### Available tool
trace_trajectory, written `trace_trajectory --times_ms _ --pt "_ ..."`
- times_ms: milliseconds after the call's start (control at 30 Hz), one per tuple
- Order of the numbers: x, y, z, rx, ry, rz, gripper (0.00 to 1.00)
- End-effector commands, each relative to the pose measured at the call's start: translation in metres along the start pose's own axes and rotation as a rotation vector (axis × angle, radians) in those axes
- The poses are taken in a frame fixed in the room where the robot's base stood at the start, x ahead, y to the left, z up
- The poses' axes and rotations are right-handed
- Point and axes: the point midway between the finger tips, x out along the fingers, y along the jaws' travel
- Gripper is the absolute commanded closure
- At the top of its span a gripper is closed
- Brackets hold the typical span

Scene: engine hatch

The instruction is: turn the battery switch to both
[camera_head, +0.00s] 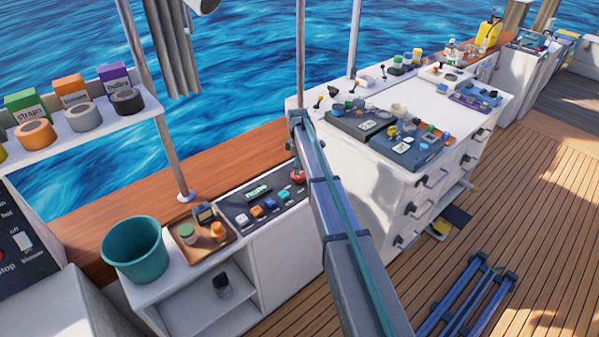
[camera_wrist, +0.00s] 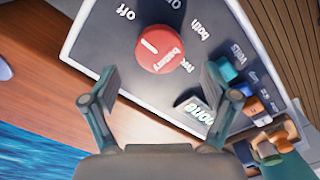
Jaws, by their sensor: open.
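The red round battery switch (camera_wrist: 165,48) sits on a dark panel in the wrist view. Its white mark points up and left, towards the "off" label (camera_wrist: 127,14). The "both" label (camera_wrist: 200,30) is to the right of the knob. Another label at the top edge is cut off. My gripper (camera_wrist: 163,75) is open, with its fingers apart below the knob on either side, and nothing between them. In the head view the red switch (camera_head: 297,176) shows at the right end of the dark panel, partly covered by my arm.
Coloured switches (camera_head: 256,211) and a green display (camera_head: 258,190) share the panel. A tray with jars (camera_head: 187,254) and a teal bucket (camera_head: 134,250) stand to the left. A white cabinet with trays on top (camera_head: 365,180) stands to the right.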

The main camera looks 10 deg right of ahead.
Motion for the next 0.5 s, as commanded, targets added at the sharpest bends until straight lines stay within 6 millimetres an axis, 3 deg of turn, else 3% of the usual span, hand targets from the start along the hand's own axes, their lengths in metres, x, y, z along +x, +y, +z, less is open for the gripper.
trace_trajectory --times_ms 233,500 --pt "0.034 0.000 0.000 0.000 0.000 0.000 0.14" --pt "0.048 0.000 0.000 0.000 0.000 0.002 0.14"
